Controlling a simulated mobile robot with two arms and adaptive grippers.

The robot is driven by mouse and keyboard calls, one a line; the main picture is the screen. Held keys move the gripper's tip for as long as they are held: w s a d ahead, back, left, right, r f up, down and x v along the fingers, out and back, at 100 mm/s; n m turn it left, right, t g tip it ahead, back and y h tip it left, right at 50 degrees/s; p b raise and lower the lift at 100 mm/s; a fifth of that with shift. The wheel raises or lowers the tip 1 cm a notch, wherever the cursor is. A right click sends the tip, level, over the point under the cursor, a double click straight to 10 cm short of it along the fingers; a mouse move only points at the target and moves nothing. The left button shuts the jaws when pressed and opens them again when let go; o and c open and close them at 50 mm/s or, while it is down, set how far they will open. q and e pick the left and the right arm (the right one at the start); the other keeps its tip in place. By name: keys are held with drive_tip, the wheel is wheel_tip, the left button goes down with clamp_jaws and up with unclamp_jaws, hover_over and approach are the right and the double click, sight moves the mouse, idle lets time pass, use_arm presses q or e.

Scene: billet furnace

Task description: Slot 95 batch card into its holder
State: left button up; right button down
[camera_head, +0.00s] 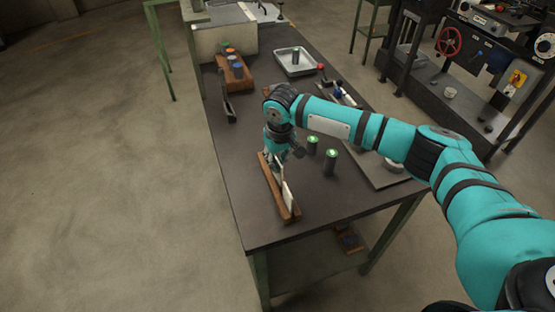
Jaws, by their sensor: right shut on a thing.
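A long wooden holder (272,184) lies on the dark workbench near its left front part. Two pale cards show at it. One white card (287,196) stands upright at the holder's near half. Another pale card (279,171) is just below my right gripper (279,159), at the holder's far half. My right gripper points down and is shut on this farther card. Its fingertips are small and partly hidden by the wrist. I cannot read the numbers on the cards, or tell whether the held card is seated in the slot. My left gripper is out of view.
Two dark cylinders with green tops (331,161) stand right of the holder. A metal tray (296,62) with another cylinder and a wooden rack (235,70) with coloured discs are farther back. The workbench (241,190) is bare left of the holder.

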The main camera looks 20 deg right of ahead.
drive_tip(key=shift+f, duration=0.3)
drive_tip(key=c, duration=1.4)
unclamp_jaws()
drive_tip(key=shift+r, duration=0.1)
drive_tip(key=r, duration=0.4)
drive_tip(key=s+r, duration=0.1)
drive_tip(key=r, duration=0.6)
drive_tip(key=shift+s+r, duration=0.2)
drive_tip(key=shift+r, duration=0.2)
